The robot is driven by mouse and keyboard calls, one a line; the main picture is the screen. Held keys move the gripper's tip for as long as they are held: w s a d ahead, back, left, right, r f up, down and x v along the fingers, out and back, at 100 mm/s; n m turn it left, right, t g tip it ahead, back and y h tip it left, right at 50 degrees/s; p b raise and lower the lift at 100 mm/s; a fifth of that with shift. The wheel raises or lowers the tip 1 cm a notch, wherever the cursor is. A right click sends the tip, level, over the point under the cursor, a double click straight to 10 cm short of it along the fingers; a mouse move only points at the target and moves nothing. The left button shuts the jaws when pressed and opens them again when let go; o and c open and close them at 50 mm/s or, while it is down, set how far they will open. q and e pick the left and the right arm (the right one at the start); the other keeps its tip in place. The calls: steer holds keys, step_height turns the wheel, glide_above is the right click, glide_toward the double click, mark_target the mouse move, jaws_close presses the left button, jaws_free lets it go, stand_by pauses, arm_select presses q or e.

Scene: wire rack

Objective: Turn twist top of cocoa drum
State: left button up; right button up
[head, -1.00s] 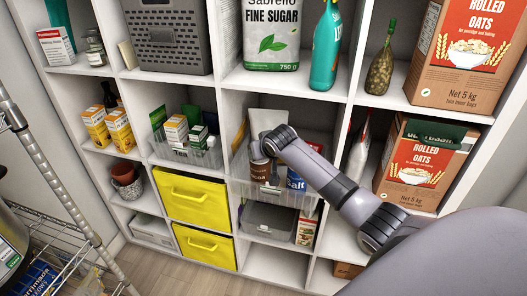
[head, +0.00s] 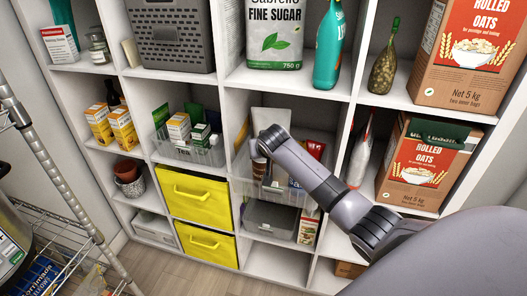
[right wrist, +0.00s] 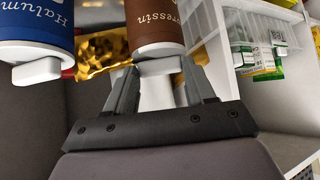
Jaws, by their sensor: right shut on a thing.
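The cocoa drum (right wrist: 157,25) is brown with a pale rim and part of a name in white letters. It shows in the right wrist view at the top middle. Its white twist top (right wrist: 158,66) faces my right gripper (right wrist: 158,78), whose two fingers are shut on it from either side. In the head view the drum (head: 258,168) stands in a clear bin in the middle of the shelf unit, partly hidden by my right wrist. My left gripper is not in view.
A blue drum (right wrist: 36,25) with a white top stands close beside the cocoa drum. A gold packet (right wrist: 98,55) lies between and behind them. A clear bin (head: 205,156) of small boxes is on the left. Shelf dividers surround the compartment; a wire rack (head: 65,235) stands front left.

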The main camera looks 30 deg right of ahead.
steer(key=shift+s+f, duration=0.15)
steer(key=shift+f, duration=0.25)
stand_by(0.5)
steer(key=o, duration=1.1)
steer(key=shift+c, duration=0.2)
steer(key=shift+a+r, duration=0.1)
steer(key=d+v, duration=0.1)
steer(key=v, duration=0.7)
steer(key=shift+r, duration=0.2)
steer(key=shift+a, duration=0.1)
steer(key=v, duration=0.7)
